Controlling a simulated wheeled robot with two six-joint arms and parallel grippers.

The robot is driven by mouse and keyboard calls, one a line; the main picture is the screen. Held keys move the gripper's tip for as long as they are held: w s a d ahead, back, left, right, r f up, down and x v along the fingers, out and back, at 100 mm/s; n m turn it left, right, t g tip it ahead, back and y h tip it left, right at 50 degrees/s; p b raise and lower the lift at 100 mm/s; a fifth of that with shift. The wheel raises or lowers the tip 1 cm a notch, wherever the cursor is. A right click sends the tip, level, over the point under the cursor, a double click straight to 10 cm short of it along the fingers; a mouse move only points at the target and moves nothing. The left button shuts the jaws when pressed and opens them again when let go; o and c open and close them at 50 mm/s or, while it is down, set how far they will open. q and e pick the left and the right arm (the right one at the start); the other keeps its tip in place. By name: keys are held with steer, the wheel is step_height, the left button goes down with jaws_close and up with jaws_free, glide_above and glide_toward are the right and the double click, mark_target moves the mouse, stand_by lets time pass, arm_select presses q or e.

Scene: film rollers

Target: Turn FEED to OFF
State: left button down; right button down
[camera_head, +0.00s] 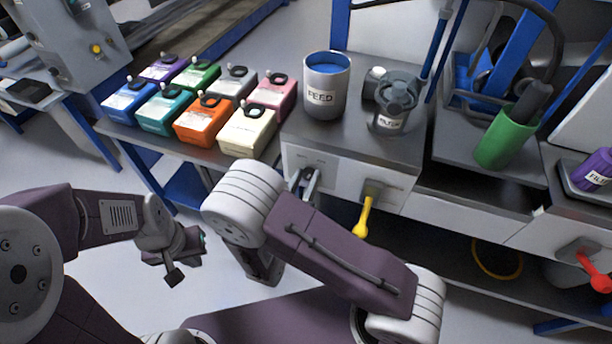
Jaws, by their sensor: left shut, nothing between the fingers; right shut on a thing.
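The grey FEED pot (325,85), with blue contents, stands on the workbench. Below it is a pale front panel (332,178) with small marks too small to read. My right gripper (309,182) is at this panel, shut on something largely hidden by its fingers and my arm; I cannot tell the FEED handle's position. A yellow handle (364,216) hangs downward from a valve on the panel to the right. My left gripper (174,274) is shut and empty over the floor at left, apart from the bench.
Several coloured containers (201,121) stand on the bench at left. A grey lidded device (395,103) stands right of the FEED pot.

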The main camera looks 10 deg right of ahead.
steer(key=n+p, duration=0.5)
steer(key=p, duration=0.1)
steer(key=shift+r, duration=0.2)
steer(key=n+p, duration=0.2)
steer(key=n, duration=0.1)
steer(key=shift+f, duration=0.15)
steer(key=shift+f+n+p, duration=0.15)
steer(key=shift+n+p, duration=0.65)
steer(key=shift+n, duration=0.6)
steer(key=c, duration=1)
jaws_free()
steer(key=shift+w, duration=0.1)
